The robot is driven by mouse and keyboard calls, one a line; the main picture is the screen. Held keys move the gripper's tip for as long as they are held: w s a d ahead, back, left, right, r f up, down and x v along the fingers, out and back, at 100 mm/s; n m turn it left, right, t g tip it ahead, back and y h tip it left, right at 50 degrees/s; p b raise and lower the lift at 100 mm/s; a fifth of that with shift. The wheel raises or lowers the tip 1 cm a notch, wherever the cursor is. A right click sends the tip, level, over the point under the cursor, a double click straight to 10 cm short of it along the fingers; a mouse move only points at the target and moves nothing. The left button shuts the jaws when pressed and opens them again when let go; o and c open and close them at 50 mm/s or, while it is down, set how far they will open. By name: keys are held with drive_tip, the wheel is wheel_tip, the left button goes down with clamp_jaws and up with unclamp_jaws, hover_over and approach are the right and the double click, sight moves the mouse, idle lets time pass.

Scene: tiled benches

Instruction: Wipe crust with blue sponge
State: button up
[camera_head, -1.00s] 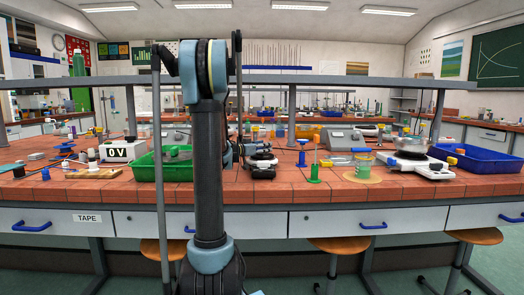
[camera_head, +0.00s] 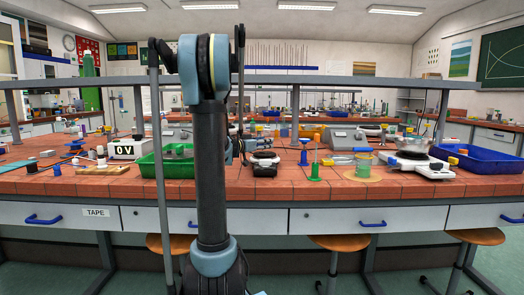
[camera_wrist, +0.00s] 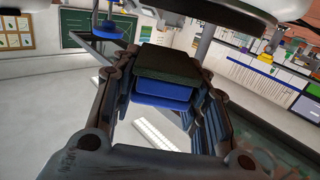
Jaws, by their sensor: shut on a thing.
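In the wrist view my gripper (camera_wrist: 165,128) is shut on the blue sponge (camera_wrist: 163,93). The sponge is a block with a blue body and a dark top layer, held between the dark finger links. In the head view my arm stands in front of the bench and hides most of the gripper; the sponge cannot be made out there. I cannot make out the crust in either view.
A grey shelf (camera_head: 330,80) runs above.

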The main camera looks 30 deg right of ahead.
drive_tip(key=shift+r, duration=2.15)
